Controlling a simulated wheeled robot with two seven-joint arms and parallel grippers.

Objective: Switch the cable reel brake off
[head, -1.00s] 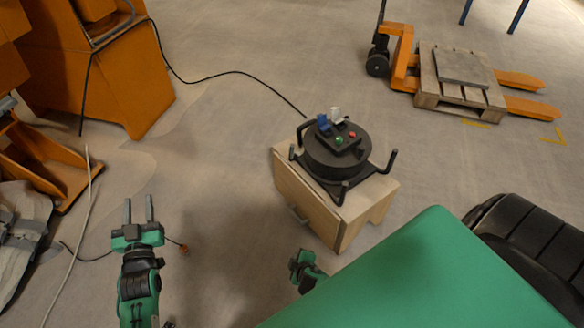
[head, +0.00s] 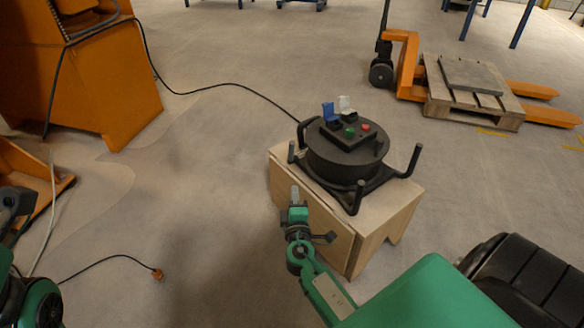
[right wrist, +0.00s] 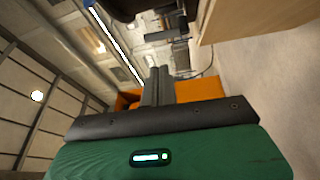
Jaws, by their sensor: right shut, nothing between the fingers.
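The black cable reel (head: 338,170) sits on a wooden cabinet (head: 345,228) right of centre in the head view. On its top is a dark control box with a green button (head: 349,132), a red button (head: 366,127), a raised blue part (head: 328,112) and a raised white part (head: 346,104). I cannot tell which is the brake control or how it is set. My right gripper (head: 295,194) is shut and empty, pointing up in front of the cabinet's left side, apart from the reel. Its fingers (right wrist: 157,86) show together in the right wrist view.
Several bent black arms stick out around the reel. A black cable (head: 215,86) runs from it to an orange machine (head: 110,85). A cable with an orange plug (head: 157,273) lies on the floor. An orange pallet truck (head: 405,60) with a pallet stands back right.

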